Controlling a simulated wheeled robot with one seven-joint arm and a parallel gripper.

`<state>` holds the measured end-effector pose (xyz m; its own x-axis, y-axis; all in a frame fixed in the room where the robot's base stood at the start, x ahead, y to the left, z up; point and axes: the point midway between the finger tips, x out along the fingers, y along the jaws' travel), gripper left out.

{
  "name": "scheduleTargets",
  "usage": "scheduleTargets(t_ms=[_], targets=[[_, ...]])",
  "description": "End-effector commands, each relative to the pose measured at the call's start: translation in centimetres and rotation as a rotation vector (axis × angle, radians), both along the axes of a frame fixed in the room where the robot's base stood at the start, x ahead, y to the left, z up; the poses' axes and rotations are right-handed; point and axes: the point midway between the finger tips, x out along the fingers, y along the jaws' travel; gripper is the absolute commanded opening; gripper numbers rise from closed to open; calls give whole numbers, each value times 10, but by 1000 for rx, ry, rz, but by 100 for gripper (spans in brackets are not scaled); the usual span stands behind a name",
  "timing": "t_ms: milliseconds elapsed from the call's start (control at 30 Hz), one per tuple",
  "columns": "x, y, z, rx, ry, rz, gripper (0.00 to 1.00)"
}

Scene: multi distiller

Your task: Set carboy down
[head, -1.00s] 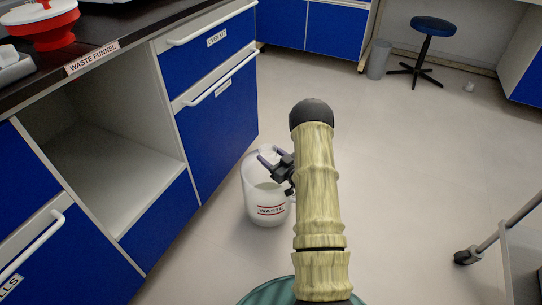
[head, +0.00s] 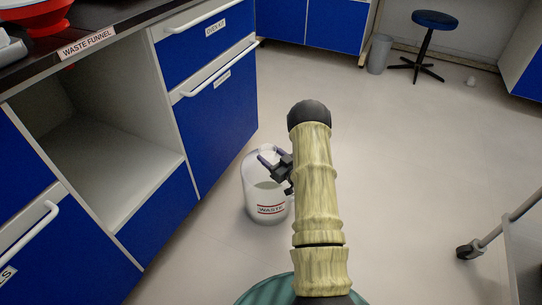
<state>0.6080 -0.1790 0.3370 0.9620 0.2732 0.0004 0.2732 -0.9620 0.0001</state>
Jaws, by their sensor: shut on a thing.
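The carboy (head: 263,200) is a translucent white container with a "WASTE" label, upright in front of the blue cabinets and left of my arm. My gripper (head: 268,162) is at its top and shut on it; my arm hides part of its right side. The carboy is at or close above the floor; I cannot tell whether its base touches.
An open white cabinet bay (head: 105,165) under the "WASTE FUNNEL" counter is at left. Blue drawers (head: 217,115) stand behind the carboy. A stool (head: 432,45) and a grey bin (head: 379,54) are at the back. A cart wheel (head: 470,249) is at right. Open floor (head: 400,170) lies to the right.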

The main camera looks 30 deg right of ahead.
Motion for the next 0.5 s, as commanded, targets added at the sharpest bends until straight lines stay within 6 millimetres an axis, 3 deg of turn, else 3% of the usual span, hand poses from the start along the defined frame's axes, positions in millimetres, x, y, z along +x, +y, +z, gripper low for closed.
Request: scheduleTargets(t_ms=[33, 133, 500], targets=[[0, 0, -1, 0, 0, 0, 58], [0, 0, 0, 0, 0, 0, 78], [-3, -1, 1, 0, 2, 0, 78]])
